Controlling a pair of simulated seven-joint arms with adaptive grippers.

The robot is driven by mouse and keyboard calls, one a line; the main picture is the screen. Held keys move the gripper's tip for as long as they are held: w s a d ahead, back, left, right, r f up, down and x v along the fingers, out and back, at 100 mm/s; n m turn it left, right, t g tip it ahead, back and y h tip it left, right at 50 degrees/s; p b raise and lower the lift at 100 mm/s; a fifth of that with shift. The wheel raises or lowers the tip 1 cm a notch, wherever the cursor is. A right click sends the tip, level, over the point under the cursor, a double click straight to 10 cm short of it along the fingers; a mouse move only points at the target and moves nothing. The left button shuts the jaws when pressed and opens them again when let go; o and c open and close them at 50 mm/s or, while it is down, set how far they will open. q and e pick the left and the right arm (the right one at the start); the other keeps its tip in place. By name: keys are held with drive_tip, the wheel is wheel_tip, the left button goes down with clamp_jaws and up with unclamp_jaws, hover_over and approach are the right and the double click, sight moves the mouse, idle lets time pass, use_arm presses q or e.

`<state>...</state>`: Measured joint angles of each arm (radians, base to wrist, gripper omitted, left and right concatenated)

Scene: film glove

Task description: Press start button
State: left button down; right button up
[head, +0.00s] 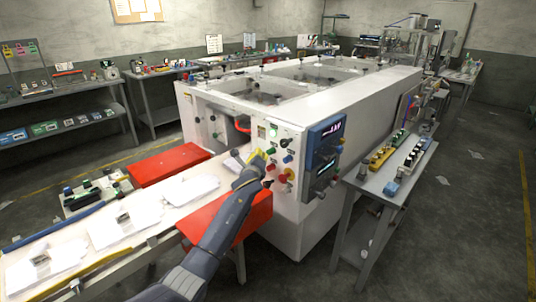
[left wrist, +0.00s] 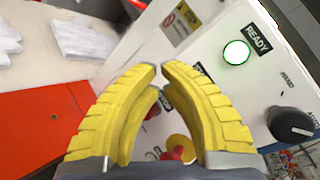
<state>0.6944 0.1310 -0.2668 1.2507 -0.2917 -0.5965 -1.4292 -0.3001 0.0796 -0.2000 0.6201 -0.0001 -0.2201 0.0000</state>
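The white machine's control panel (head: 279,150) faces my left gripper (head: 259,159). The gripper's yellow fingers are at the panel's left edge; contact cannot be told. In the left wrist view the gripper (left wrist: 159,68) has its fingertips almost meeting, with nothing between them. A lit lamp (left wrist: 236,52) labelled READY is up and right of the tips, with a black knob (left wrist: 290,124) below it. A red and yellow button (left wrist: 182,148) is partly hidden behind the fingers. A green button (head: 287,158) sits on the panel. No START label is readable. My right gripper is not in view.
A blue-framed screen unit (head: 326,142) juts out right of the buttons. A conveyor (head: 75,255) with white film gloves runs in beside red covers (head: 168,164).

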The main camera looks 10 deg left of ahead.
use_arm(q)
drive_tip(key=shift+w+d, duration=0.45)
drive_tip(key=shift+w, duration=0.3)
idle(1.6)
drive_tip(key=shift+s+a, duration=0.45)
drive_tip(key=shift+s, duration=0.3)
idle(0.4)
drive_tip(key=shift+s+a, duration=0.4)
drive_tip(key=shift+s, duration=0.3)
drive_tip(key=shift+s+a, duration=0.45)
drive_tip(key=shift+s, duration=0.3)
drive_tip(key=shift+s+a, duration=0.4)
drive_tip(key=shift+s, duration=0.3)
